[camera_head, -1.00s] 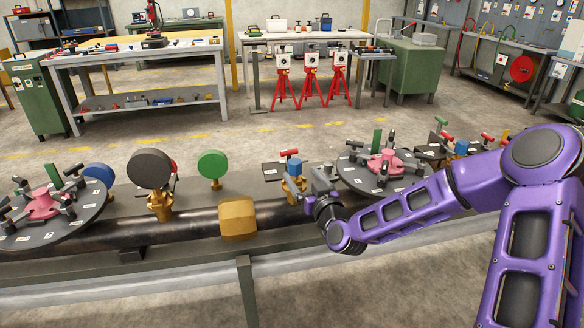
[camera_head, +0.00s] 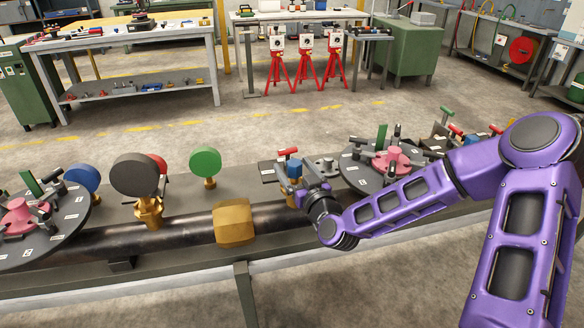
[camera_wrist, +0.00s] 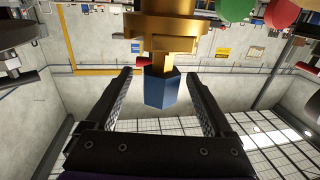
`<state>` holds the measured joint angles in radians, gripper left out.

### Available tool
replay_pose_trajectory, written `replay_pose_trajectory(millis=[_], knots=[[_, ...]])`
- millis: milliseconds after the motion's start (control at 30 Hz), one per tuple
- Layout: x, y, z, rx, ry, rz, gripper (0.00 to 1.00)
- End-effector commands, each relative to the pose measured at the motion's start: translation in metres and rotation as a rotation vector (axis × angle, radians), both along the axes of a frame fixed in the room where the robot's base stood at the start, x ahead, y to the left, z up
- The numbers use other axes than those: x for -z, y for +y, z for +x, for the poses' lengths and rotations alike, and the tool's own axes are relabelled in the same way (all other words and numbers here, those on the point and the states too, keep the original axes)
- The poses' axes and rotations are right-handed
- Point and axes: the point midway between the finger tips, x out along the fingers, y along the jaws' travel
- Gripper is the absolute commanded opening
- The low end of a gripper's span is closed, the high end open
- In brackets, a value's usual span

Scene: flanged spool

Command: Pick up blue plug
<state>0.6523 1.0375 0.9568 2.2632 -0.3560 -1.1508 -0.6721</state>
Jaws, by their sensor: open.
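The blue plug (camera_wrist: 161,90) is a small hexagonal piece seated in a brass fitting (camera_wrist: 160,32) in the wrist view. In the head view the blue plug (camera_head: 294,169) stands on top of its fitting on the pipe bench. My gripper (camera_wrist: 158,76) is open, with one finger on each side of the plug and a visible gap on both sides. In the head view my gripper (camera_head: 312,190) is close to the right of the plug and partly hides the fitting. The wrist view looks upside down.
A red-handled valve (camera_head: 287,152) stands just behind the plug. A green disc (camera_head: 205,163) and a dark gauge (camera_head: 135,175) stand to the left. A large pipe (camera_head: 180,232) runs along the bench.

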Motion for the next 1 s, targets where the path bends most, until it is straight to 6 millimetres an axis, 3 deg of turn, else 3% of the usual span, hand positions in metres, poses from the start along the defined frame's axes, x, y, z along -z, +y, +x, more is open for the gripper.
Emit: replay_pose_trajectory(millis=[267,733,1000], knots=[[-0.0001,0.0,-0.0005,0.0,0.0,0.0,0.86],[-0.0001,0.0,-0.0004,0.0,0.0,0.0,0.02],[-0.0008,0.0,-0.0004,0.0,-0.002,0.001,0.0]])
